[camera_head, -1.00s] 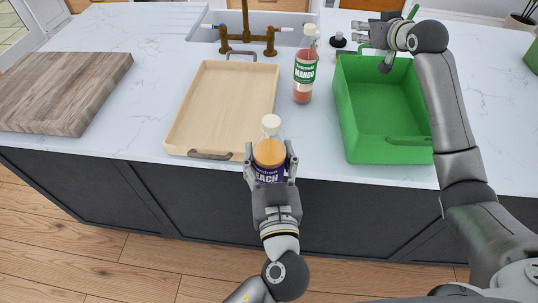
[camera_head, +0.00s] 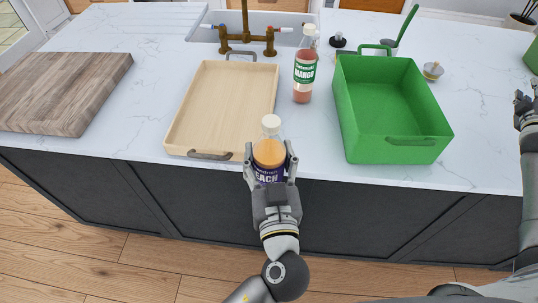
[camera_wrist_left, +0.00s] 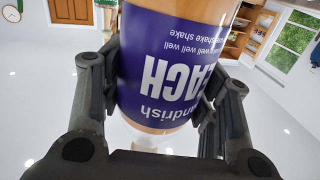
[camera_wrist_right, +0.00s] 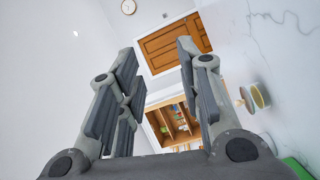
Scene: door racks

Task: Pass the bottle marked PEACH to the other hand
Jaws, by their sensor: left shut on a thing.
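The PEACH bottle (camera_head: 268,155) has a white cap, orange contents and a purple label, and stands upright at the counter's front edge. My left gripper (camera_head: 270,166) is shut on it, a finger on each side. In the left wrist view the bottle (camera_wrist_left: 180,75) fills the space between the fingers, its label reading upside down. My right gripper (camera_head: 526,100) is at the right edge of the head view, partly cut off. In the right wrist view its fingers (camera_wrist_right: 158,62) are spread apart with nothing between them.
A wooden tray (camera_head: 182,128) lies behind the bottle, with a MANGO bottle (camera_head: 304,72) to its right. A green bin (camera_head: 400,150) stands right of that, a small bowl (camera_head: 433,71) beside it. A cutting board (camera_head: 60,95) is at left.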

